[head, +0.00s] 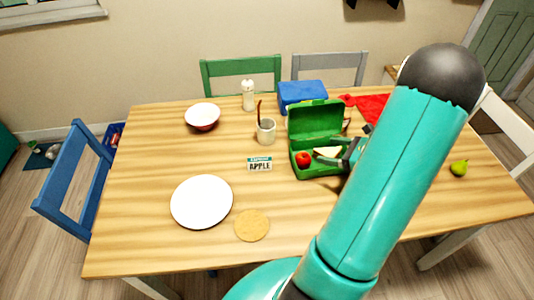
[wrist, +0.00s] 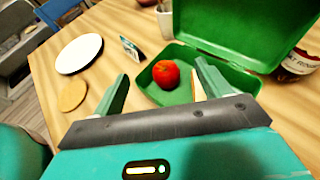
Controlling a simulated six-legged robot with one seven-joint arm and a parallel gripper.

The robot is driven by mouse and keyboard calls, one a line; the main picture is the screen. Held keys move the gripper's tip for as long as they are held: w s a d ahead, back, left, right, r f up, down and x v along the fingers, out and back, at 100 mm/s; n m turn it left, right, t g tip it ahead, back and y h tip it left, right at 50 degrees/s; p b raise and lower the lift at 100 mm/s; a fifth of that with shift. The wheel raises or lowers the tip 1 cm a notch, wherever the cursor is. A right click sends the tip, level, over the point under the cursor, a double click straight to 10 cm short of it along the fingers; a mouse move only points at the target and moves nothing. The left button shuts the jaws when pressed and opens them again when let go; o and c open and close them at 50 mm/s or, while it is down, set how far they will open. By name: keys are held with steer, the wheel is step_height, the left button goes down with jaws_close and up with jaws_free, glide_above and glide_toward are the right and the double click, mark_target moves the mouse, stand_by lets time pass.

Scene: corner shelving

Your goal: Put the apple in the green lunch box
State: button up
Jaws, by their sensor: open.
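The red apple (head: 303,159) lies inside the open green lunch box (head: 299,173), in the left part of its base. The lunch box lid stands raised at the back. In the wrist view the apple (wrist: 166,74) rests on the green floor of the box (wrist: 151,94), apart from both fingers. A pale sandwich-like piece (head: 327,152) lies in the box to the right of the apple, partly hidden by my gripper. My gripper (wrist: 160,88) is open and empty, just at the front of the lunch box, with its right finger over the box.
A small "APPLE" card (head: 260,164) stands left of the box. The front middle is clear.

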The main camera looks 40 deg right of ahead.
steer(key=w+a+r+n+g+y, duration=0.1)
steer(key=w+a+r+n+g, duration=0.15)
steer(key=a+r+n, duration=0.35)
steer(key=w+a+r+n+g, duration=0.1)
steer(key=a+n+g, duration=0.2)
steer(key=a, duration=0.5)
steer(key=w+a+r+n+g+y, duration=0.1)
steer(key=w+a+r+n+g, duration=0.1)
steer(key=a+r+n, duration=0.4)
steer(key=s+a+r+n+h, duration=0.3)
steer(key=s+a+r+n, duration=0.1)
steer(key=a+n, duration=0.4)
steer(key=s+a+r+n+h, duration=0.3)
steer(key=a+r+n, duration=0.2)
steer(key=a+n, duration=0.3)
steer(key=shift+s+a+n+h, duration=0.35)
steer(key=shift+s+n+h, duration=0.05)
steer(key=shift+n, duration=0.1)
steer(key=shift+d+t, duration=0.2)
steer(key=shift+t, duration=0.05)
